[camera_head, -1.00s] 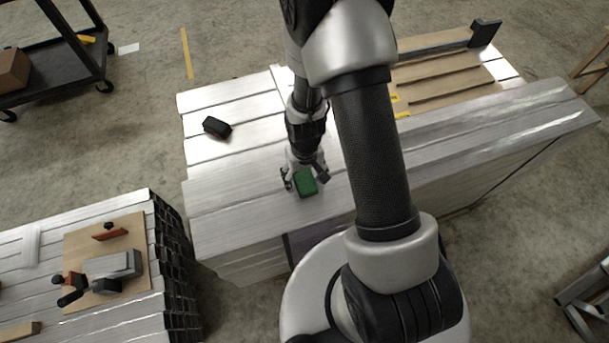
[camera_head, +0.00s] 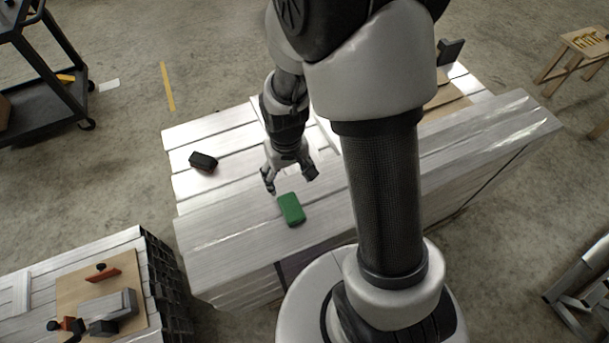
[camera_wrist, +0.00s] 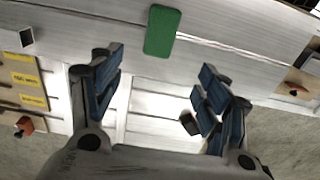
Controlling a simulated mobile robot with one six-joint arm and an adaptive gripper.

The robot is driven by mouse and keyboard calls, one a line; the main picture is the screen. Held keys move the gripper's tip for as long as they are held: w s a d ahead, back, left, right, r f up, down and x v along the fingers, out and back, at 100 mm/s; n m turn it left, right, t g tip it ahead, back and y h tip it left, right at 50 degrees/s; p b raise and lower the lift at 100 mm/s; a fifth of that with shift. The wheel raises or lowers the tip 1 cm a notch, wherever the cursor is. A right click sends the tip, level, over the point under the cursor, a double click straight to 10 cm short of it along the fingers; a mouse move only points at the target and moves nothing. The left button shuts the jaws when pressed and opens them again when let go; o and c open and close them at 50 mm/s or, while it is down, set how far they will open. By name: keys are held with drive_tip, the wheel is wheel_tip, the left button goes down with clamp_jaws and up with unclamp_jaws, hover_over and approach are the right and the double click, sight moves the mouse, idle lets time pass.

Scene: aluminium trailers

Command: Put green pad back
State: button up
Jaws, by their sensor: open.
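The green pad (camera_head: 291,209) lies flat on the long aluminium bench top (camera_head: 215,228), near its front side. My gripper (camera_head: 290,182) is open and empty just behind the pad, apart from it. In the wrist view the green pad (camera_wrist: 162,31) shows beyond my open fingers (camera_wrist: 160,93), with nothing between them. A black block with a reddish-brown underside (camera_head: 203,162) lies on the bench to the left; its dark end also shows in the wrist view (camera_wrist: 189,123).
A black cart (camera_head: 45,95) stands at upper left. A wooden stool (camera_head: 582,45) stands at upper right. The bench top around the pad is clear.

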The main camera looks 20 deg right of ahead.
drive_tip(key=s+r+t, duration=0.1)
drive_tip(key=s+r, duration=0.1)
drive_tip(key=r, duration=0.6)
drive_tip(key=s+r+t, duration=0.1)
drive_tip(key=s+r, duration=0.2)
drive_tip(key=r, duration=0.5)
drive_tip(key=s+r+t, duration=0.2)
drive_tip(key=s+r, duration=0.6)
drive_tip(key=s, duration=0.2)
drive_tip(key=shift+s+r, duration=0.2)
drive_tip(key=shift+r, duration=0.15)
